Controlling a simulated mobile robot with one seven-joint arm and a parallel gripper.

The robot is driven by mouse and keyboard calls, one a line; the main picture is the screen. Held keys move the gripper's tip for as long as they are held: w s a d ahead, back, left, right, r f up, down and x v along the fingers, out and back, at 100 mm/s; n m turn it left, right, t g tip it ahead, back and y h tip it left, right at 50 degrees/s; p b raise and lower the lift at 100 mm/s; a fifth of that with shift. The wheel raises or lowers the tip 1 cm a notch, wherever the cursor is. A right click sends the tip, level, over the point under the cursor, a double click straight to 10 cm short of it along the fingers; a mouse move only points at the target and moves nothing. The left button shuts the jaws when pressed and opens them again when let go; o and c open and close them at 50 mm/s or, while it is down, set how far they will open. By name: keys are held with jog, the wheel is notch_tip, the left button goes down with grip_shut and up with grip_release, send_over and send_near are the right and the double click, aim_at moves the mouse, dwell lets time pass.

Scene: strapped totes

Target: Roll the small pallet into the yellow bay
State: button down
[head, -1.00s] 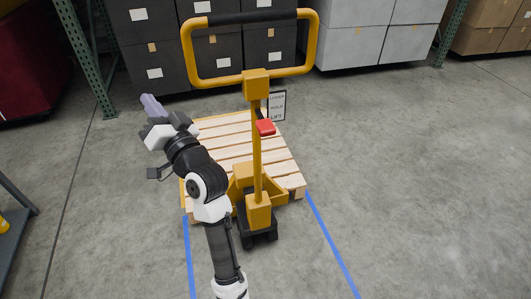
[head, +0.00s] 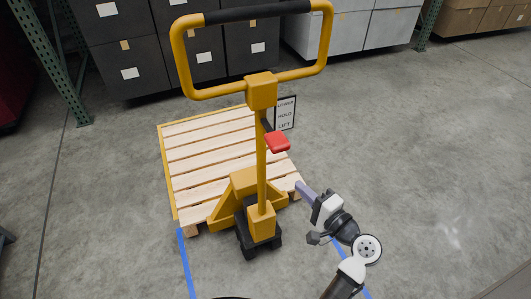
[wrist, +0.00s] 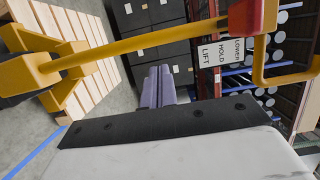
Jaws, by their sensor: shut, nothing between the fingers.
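The small wooden pallet (head: 205,157) lies on the floor with a yellow pallet jack (head: 243,192) at its near side. The jack's upright yellow column carries a looped handle (head: 181,62) with a black grip, a red lever (head: 277,142) and a sign reading LOWER, HOLD, LIFT (head: 286,113). My gripper (head: 299,186) is right of the column, beside the pallet's right edge, low and apart from the handle. Its fingers are shut and empty. In the wrist view the shut fingers (wrist: 158,87) show below the yellow column (wrist: 140,40). No yellow bay is clearly visible.
Blue floor lines (head: 186,265) run toward me from the pallet's near corners. Dark boxes (head: 120,55) and pale boxes (head: 365,30) stand behind, with green rack posts (head: 60,80). Open concrete floor (head: 420,150) lies to the right.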

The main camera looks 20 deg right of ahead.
aim_at(264, 152)
jog(key=p+x, duration=0.3)
jog(key=x, duration=0.9)
jog(key=shift+w+r+p, duration=0.15)
jog(key=shift+p, duration=0.2)
jog(key=shift+w+a, duration=0.25)
jog(key=shift+w, duration=0.4)
